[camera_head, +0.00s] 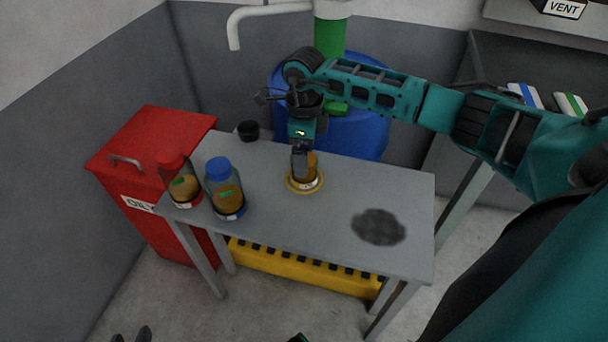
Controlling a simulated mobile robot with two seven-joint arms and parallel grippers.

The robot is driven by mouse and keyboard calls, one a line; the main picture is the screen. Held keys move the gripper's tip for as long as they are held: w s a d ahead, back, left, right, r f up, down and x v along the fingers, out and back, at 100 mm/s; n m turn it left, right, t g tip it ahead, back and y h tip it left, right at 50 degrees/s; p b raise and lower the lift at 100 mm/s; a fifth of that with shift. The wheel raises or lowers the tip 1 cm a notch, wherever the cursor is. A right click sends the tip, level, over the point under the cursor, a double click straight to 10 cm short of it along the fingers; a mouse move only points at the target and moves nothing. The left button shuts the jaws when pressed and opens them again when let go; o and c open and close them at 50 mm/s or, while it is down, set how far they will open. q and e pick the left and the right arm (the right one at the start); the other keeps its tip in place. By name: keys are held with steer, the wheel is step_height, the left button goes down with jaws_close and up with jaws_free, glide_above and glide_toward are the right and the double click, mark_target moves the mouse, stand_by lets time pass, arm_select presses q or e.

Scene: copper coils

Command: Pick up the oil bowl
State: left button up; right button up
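A small amber vessel (312,167), which may be the oil bowl, stands inside a yellow ring (305,187) on the grey table (270,225). My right gripper (301,176) points down at it, its dark fingers overlapping the vessel. I cannot tell whether they grip it or stand in front of it. A small black round pot (248,131) sits at the table's back left edge. My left gripper (131,336) shows only as two dark fingertips at the bottom left edge, apart and empty, far from the table top.
A red-capped jar (182,188) and a blue-capped jar (228,200) stand at the table's left. A dark stain (378,227) marks its right side. A red cabinet (140,150) stands left, a blue drum (358,138) behind, a yellow tray (300,268) below.

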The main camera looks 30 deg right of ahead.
steer(key=f, duration=0.2)
steer(key=f+b, duration=0.1)
steer(key=f, duration=0.1)
steer(key=shift+w+d+f, duration=0.15)
steer(key=shift+w+f, duration=0.05)
steer(key=shift+f, duration=0.1)
arm_select(q)
steer(key=shift+f, duration=0.65)
arm_select(e)
steer(key=shift+r, duration=0.1)
steer(key=c, duration=1.3)
steer(key=shift+w+r, duration=0.1)
steer(key=shift+r, duration=0.45)
arm_select(q)
step_height(320, 180, up, 4)
steer(key=p, duration=0.3)
steer(key=shift+a+f+p, duration=0.1)
steer(key=shift+a+p, duration=0.05)
steer(key=shift+p, duration=0.25)
arm_select(e)
step_height(320, 180, up, 19)
